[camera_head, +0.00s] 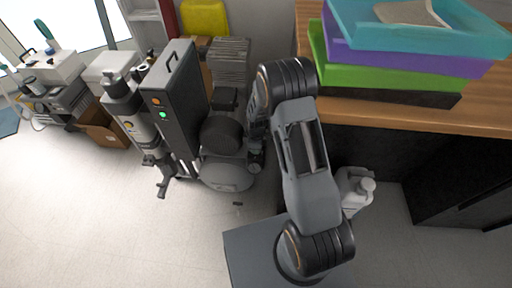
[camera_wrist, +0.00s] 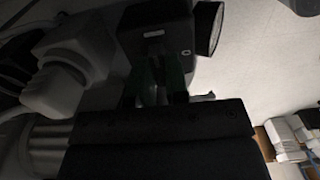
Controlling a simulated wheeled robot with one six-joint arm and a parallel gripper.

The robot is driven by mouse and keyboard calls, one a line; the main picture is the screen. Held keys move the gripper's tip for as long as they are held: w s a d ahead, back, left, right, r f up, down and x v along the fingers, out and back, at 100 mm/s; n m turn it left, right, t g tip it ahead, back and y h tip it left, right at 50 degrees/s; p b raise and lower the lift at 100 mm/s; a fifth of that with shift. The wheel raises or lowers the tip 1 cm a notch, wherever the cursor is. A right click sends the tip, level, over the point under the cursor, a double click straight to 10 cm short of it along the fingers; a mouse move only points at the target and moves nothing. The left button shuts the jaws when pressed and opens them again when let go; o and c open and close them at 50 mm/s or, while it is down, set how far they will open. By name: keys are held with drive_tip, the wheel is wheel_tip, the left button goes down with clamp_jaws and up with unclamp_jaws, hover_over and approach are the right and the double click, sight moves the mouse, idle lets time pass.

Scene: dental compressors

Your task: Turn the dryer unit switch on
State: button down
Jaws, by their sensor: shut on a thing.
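In the wrist view, my gripper (camera_wrist: 160,82) reaches up to the face of a dark box (camera_wrist: 155,18), which looks like the dryer unit. Its fingers are close together, shut on a small part at the box's lower edge, which looks like the switch. The fingers hide most of that part, so its position cannot be read. A small pale label is on the box just above the fingertips. In the head view, my arm comes down beside the compressor equipment, and my fingertips are hidden there.
A tall dark cabinet (camera_head: 178,95) with a lit green lamp stands left of my arm, beside a grey cylinder unit (camera_head: 130,112). A round gauge (camera_wrist: 207,28) is right of the box. A wooden counter (camera_head: 480,115) with stacked trays and a white jug (camera_head: 355,190) are at right. Front-left floor is clear.

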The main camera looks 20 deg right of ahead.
drive_tip(key=shift+n, duration=0.3)
drive_tip(key=c, duration=1.1)
unclamp_jaws()
drive_tip(key=shift+r, duration=0.15)
wheel_tip(320, 180, up, 14)
drive_tip(key=p, duration=0.4)
drive_tip(key=shift+f, duration=0.2)
